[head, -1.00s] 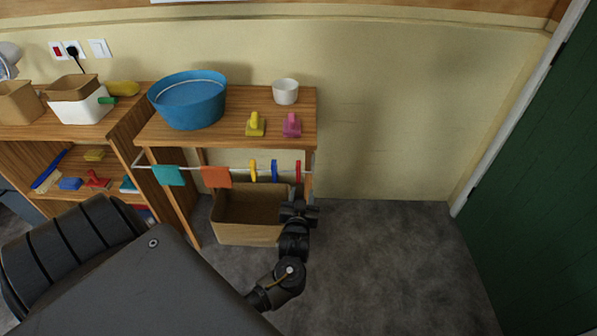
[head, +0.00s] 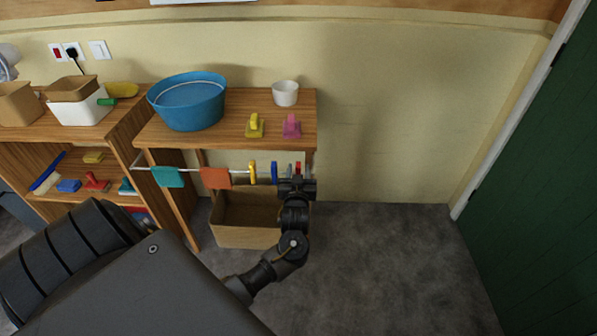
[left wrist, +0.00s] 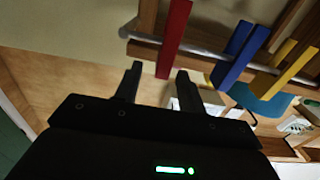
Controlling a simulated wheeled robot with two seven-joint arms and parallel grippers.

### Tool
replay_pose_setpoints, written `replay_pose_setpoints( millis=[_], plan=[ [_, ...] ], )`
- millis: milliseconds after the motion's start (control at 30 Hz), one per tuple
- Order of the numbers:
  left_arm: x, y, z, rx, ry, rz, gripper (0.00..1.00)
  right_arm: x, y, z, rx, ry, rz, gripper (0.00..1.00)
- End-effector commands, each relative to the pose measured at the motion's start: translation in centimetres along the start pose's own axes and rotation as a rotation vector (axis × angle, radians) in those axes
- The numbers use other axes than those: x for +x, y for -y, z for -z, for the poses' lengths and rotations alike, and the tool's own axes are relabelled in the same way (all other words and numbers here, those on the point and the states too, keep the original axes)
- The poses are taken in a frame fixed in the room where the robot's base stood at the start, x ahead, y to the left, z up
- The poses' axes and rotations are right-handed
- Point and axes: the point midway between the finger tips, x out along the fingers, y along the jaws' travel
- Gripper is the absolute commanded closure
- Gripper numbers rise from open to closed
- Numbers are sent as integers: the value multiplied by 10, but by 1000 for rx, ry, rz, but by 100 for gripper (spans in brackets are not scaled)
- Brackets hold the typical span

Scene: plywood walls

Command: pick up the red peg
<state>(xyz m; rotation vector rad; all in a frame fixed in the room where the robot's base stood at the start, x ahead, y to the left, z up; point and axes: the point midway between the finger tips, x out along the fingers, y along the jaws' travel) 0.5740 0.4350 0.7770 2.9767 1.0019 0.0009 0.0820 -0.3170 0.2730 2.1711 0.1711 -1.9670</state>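The red peg (head: 298,166) hangs on the white rail (head: 236,171) at its right end, under the wooden shelf. My left gripper (head: 297,184) is in front of it and hides its lower part in the head view. In the left wrist view the red peg (left wrist: 174,38) hangs from the rail, its free end close to the space between my left gripper's fingertips (left wrist: 159,70). The fingers are apart and not closed on it. I cannot tell how deep the peg is between them. My right gripper is not in view.
A blue peg (head: 274,172) and a yellow peg (head: 253,172) hang left of the red one, then an orange cloth (head: 215,178) and a teal cloth (head: 168,177). A brown bin (head: 240,236) stands below. The floor to the right (head: 390,250) is clear.

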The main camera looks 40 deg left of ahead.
Motion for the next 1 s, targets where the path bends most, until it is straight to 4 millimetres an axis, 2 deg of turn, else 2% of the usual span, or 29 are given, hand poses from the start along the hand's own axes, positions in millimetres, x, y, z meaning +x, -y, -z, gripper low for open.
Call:
replay_pose_setpoints(
  millis=[133,300,567,900,1000],
  plan=[
    [24,2,3,5,-2,2,60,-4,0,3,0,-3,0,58],
    [42,1,2,1,-1,1,60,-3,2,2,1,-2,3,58],
    [45,1,1,1,0,0,60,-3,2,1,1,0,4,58],
    [45,1,1,1,0,0,100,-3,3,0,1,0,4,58],
    [45,1,1,1,0,0,100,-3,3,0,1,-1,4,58]
  ],
)
